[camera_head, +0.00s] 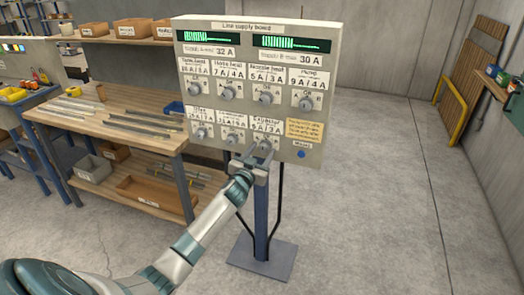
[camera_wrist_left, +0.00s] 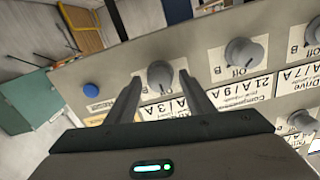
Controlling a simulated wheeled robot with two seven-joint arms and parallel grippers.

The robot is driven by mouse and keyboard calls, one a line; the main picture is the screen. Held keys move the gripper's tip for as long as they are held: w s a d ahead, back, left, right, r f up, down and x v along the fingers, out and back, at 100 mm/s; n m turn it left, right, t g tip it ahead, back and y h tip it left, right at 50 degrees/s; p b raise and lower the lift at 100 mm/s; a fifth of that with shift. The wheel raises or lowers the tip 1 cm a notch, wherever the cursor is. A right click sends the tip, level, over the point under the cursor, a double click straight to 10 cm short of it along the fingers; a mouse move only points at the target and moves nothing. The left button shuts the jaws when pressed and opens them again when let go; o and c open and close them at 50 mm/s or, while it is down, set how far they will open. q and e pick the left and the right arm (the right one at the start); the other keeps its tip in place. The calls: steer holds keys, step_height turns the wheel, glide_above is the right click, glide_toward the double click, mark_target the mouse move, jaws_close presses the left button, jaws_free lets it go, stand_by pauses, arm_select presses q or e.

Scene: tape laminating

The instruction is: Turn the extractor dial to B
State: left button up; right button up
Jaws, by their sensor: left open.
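The extractor dial (camera_head: 265,143) is the rightmost grey knob in the lower row of the supply board (camera_head: 312,119). In the left wrist view the knob (camera_wrist_left: 160,74) sits between my left gripper's two fingers, with gaps still visible beside it. My left gripper (camera_head: 260,153) is open, right at the board in front of this knob, and partly covers it. A "B" mark shows to the left of the knob in the wrist view, and "Off" beside it. I cannot tell the exact pointer direction. My right gripper is in neither view.
Other dials sit close by, including the knob to its left (camera_head: 232,139) and the upper row (camera_head: 266,97). A blue button (camera_head: 301,154) is at the lower right of the board. A wooden workbench (camera_head: 60,112) stands left. The floor to the right is clear.

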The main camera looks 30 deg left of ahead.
arm_select(q)
steer(key=shift+w, duration=0.15)
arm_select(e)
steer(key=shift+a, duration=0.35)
arm_select(q)
steer(key=c, duration=1)
steer(key=shift+c, duration=0.2)
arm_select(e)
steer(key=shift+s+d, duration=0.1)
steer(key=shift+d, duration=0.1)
arm_select(q)
steer(key=shift+m, duration=0.4)
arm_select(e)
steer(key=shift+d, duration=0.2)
arm_select(q)
steer(key=shift+m, duration=1.2)
steer(key=m, duration=0.2)
steer(key=shift+m, duration=0.3)
steer(key=shift+d+m, duration=0.1)
steer(key=shift+m, duration=1.5)
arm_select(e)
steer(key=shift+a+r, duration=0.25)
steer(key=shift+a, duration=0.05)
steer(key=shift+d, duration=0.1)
